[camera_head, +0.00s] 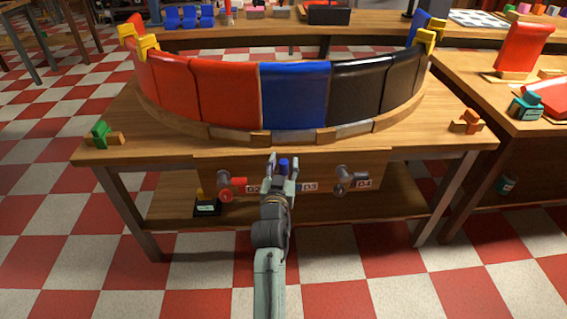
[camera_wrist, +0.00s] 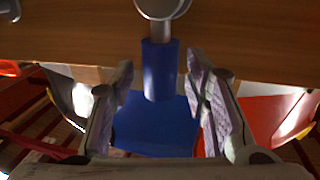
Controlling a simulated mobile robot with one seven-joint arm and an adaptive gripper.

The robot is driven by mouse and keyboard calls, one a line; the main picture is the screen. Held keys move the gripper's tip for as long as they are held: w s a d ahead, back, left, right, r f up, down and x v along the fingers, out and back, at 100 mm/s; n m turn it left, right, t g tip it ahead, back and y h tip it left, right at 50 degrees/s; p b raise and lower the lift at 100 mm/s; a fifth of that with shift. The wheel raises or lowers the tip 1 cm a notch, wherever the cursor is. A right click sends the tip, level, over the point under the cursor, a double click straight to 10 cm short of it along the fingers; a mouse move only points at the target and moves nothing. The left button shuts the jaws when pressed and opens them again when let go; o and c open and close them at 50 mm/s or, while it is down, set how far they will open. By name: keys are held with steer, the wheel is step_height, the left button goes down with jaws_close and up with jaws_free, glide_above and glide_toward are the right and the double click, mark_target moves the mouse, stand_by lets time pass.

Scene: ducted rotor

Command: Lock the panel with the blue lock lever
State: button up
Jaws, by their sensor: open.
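The blue lock lever (camera_head: 284,164) is on the front board of the table, below the blue panel (camera_head: 295,95). In the wrist view the blue lever (camera_wrist: 160,72) is a short cylinder on a round grey pivot (camera_wrist: 163,8). My gripper (camera_head: 281,174) is at the lever, its fingers pointing up at the board. In the wrist view my gripper (camera_wrist: 161,78) is open, with a finger on each side of the lever and a visible gap on both sides. The lever's pivot is hidden behind my gripper in the head view.
A red lever (camera_head: 230,186) sits close to the left of my gripper, and a dark grey lever (camera_head: 351,180) to the right. The curved rim (camera_head: 227,134) holds red, blue and black panels. A lower shelf (camera_head: 330,207) lies under the board.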

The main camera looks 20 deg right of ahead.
steer(key=shift+c, duration=0.3)
jaws_close()
stand_by(0.3)
stand_by(0.3)
